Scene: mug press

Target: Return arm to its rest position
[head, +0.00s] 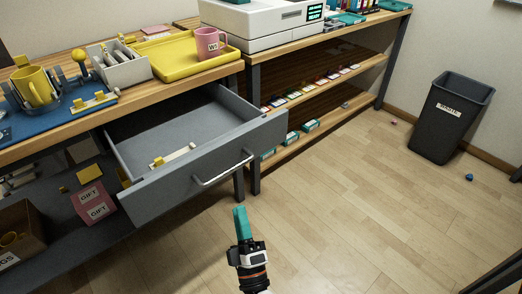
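A pale piece with a yellow part (175,157) lies in the drawer.
A pink mug (210,43) stands on a yellow tray (168,62). A yellow mug (34,86) is at the left. A white machine (262,22) sits on the right bench. A dark bin (449,118) stands at the right. The floor between is mostly clear.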

